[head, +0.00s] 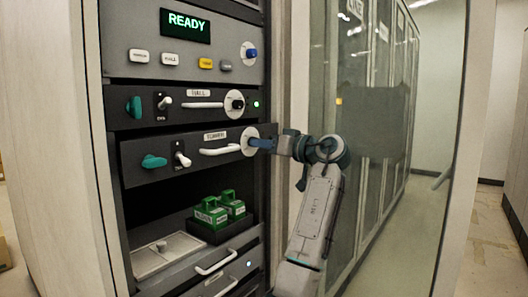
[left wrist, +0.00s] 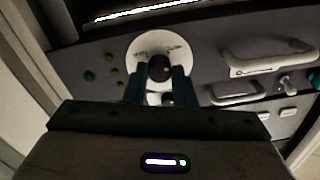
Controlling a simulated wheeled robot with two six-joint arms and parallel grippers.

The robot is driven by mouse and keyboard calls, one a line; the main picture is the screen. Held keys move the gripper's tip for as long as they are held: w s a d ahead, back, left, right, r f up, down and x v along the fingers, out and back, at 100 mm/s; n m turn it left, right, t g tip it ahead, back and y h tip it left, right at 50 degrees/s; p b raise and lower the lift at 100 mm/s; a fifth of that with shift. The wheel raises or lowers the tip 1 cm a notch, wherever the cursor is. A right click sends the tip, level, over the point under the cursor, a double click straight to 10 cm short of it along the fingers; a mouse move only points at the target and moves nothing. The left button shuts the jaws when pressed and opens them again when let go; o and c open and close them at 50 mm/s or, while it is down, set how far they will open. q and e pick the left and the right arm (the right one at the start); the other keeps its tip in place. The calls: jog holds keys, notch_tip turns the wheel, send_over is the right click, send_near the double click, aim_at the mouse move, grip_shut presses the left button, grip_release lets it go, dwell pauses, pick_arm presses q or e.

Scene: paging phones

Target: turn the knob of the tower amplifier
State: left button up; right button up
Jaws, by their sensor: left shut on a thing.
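The tower amplifier (head: 218,165) is the lower dark panel in the rack; its label appears to read TOWER. It has a teal knob, a small lever and a white handle on its left part. Its round white dial (head: 247,136) is at the right end and partly hidden by my gripper. My left gripper (head: 262,144) is at this dial. In the left wrist view, its blue fingers (left wrist: 160,78) are shut around the black knob (left wrist: 159,66) at the middle of the white dial (left wrist: 140,47). My right gripper is not in view.
Above is the HALL amplifier (head: 220,115) with its own dial (head: 235,103) and a green light. Higher up, a READY display (head: 185,25) sits over several buttons. Below, green blocks (head: 210,211) stand in an open bay. A glass-fronted cabinet (head: 370,130) stands to the right.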

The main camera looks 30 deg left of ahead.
pick_arm(q)
jog(key=shift+f+n+b, duration=0.1)
jog(key=shift+n+b, duration=0.45)
jog(key=shift+n, duration=0.95)
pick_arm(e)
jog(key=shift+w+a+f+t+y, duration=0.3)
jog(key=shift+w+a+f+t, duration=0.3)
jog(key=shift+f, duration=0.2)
pick_arm(q)
jog(key=o, duration=1)
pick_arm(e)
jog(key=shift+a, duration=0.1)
pick_arm(q)
jog(key=d, duration=1)
jog(key=shift+s+d+b, duration=0.2)
jog(key=shift+d+b, duration=0.15)
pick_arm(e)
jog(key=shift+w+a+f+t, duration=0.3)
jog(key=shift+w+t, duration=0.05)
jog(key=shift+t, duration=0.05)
